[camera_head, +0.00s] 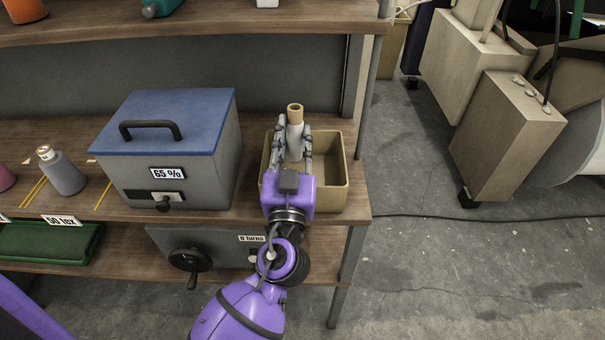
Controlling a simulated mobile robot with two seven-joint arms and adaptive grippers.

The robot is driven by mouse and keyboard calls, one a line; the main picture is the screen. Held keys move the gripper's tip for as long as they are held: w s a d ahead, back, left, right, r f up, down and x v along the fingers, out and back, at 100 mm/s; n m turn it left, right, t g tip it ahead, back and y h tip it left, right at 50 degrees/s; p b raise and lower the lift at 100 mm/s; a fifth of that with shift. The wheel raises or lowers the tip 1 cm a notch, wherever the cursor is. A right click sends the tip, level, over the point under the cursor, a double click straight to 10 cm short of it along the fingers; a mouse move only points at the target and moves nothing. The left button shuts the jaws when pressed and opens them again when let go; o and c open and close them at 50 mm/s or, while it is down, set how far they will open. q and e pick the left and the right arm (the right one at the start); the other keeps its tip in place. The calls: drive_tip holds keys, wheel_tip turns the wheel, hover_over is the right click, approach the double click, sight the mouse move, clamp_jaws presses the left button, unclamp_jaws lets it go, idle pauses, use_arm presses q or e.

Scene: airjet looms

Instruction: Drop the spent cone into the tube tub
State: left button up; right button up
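The spent cone (295,140) is a slim pale grey cone with a bare tan tube end at its top. The tube tub (330,199) is an open tan box on the shelf's right end. In the picture, the cone and gripper overlap the tub's left part, and the cone's top rises above the far rim. The cone's lower end is hidden by the gripper, so its height over the tub floor is unclear.
A grey box with a blue lid (182,110), marked 65 %, stands left of the tub. A grey yarn cone (63,174) is farther left. A green tray (50,241) and a crank unit (205,249) are below.

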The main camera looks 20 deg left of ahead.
use_arm(q)
drive_tip(key=o, duration=0.5)
drive_tip(key=shift+c, duration=0.2)
drive_tip(key=shift+s+f, duration=0.1)
drive_tip(key=shift+s, duration=0.1)
drive_tip(key=v, duration=1.1)
drive_tip(key=shift+s, duration=0.3)
use_arm(e)
drive_tip(key=shift+s+f, duration=0.2)
drive_tip(key=shift+s, duration=0.2)
